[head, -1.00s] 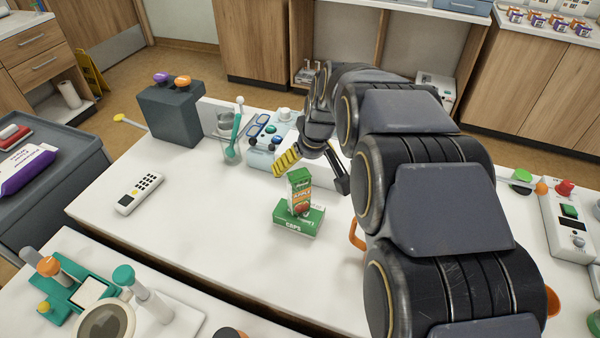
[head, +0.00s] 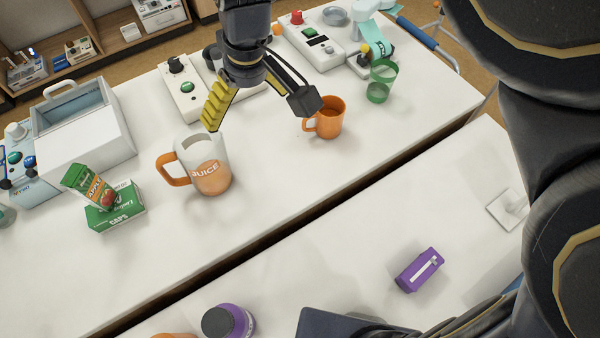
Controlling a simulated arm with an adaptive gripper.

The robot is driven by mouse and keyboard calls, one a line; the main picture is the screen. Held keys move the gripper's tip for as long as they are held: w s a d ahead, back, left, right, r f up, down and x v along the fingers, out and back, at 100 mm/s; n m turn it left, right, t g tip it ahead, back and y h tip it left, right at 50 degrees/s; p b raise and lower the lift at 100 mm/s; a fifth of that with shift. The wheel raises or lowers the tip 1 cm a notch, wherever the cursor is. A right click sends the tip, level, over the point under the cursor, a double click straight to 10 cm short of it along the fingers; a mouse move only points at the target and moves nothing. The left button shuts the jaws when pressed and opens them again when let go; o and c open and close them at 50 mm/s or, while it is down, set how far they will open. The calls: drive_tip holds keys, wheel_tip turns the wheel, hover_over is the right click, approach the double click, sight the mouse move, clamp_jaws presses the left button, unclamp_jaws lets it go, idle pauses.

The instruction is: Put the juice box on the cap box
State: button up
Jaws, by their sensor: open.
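The juice box (head: 88,185), a small green and orange carton with an apple picture, stands on the cap box (head: 117,208). It leans to the left in the picture; I cannot tell whether this is real tilt or the camera angle. The cap box is a low green and white carton lying flat on the white table at the left. My gripper (head: 262,114) is open and empty, with one yellow and one black finger spread wide. It is above the table, well to the right of both boxes and apart from them.
A juice jug (head: 212,172) with an orange handle stands between the boxes and my gripper. An orange mug (head: 328,120) and a green cup (head: 381,82) stand to the right. A white bin (head: 85,140) is behind the boxes. The table front near the boxes is clear.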

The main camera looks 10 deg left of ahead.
drive_tip(key=s+d+m+h, duration=0.1)
drive_tip(key=s+d+m, duration=0.1)
drive_tip(key=d, duration=0.5)
drive_tip(key=s+d+m, duration=0.2)
drive_tip(key=d+m, duration=0.1)
drive_tip(key=d, duration=0.4)
drive_tip(key=s+d+f+m+g, duration=0.1)
drive_tip(key=s+d+m, duration=0.4)
drive_tip(key=s+d, duration=0.5)
drive_tip(key=shift+s+d+f+g+h, duration=0.15)
drive_tip(key=shift+s+f+g+h, duration=0.2)
drive_tip(key=shift+s+g, duration=0.4)
